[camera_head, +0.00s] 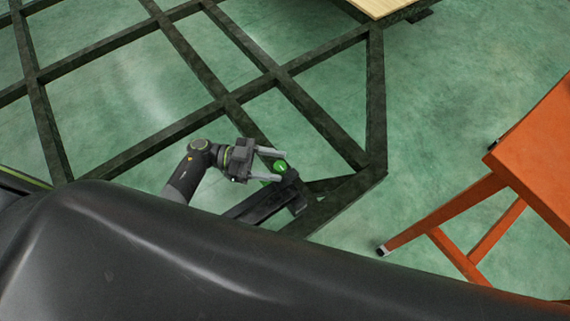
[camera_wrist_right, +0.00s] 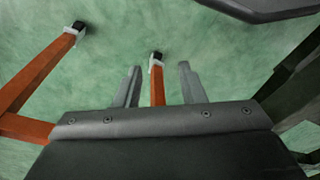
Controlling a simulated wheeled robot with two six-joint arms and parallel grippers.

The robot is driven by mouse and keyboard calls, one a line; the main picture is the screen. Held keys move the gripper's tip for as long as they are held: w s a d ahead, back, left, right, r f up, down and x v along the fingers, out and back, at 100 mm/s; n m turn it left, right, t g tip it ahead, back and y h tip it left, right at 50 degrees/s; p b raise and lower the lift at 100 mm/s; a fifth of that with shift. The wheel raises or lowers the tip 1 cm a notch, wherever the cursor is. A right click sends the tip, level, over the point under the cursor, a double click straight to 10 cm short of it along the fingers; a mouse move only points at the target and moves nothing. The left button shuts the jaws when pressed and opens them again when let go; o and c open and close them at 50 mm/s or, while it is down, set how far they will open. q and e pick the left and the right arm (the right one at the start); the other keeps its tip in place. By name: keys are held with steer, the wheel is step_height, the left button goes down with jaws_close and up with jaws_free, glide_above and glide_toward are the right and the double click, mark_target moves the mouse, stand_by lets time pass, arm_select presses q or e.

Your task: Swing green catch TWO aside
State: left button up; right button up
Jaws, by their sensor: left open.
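A bright green catch (camera_head: 280,167) sits on a dark part at the near corner of the chassis frame in the head view. Any number on it is too small to read. My left gripper (camera_head: 278,165) is open, with its two fingers reaching right, one on the far side and one on the near side of the catch. I cannot tell whether they touch it. My right gripper (camera_wrist_right: 158,84) shows in the right wrist view, open and empty, with floor and an orange leg beyond its fingers.
The dark chassis frame (camera_head: 376,95) spans the upper left as a grid of beams over green floor. An orange stand (camera_head: 535,150) with splayed legs is at the right. A wooden board (camera_head: 382,6) lies at the top. Open floor (camera_head: 440,95) lies between frame and stand.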

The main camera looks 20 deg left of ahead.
arm_select(q)
steer(key=s+a, duration=0.1)
steer(key=a, duration=1.2)
steer(key=shift+s+a+b, duration=0.2)
steer(key=shift+a+b, duration=0.1)
steer(key=shift+b, duration=0.15)
steer(key=shift+r, duration=0.1)
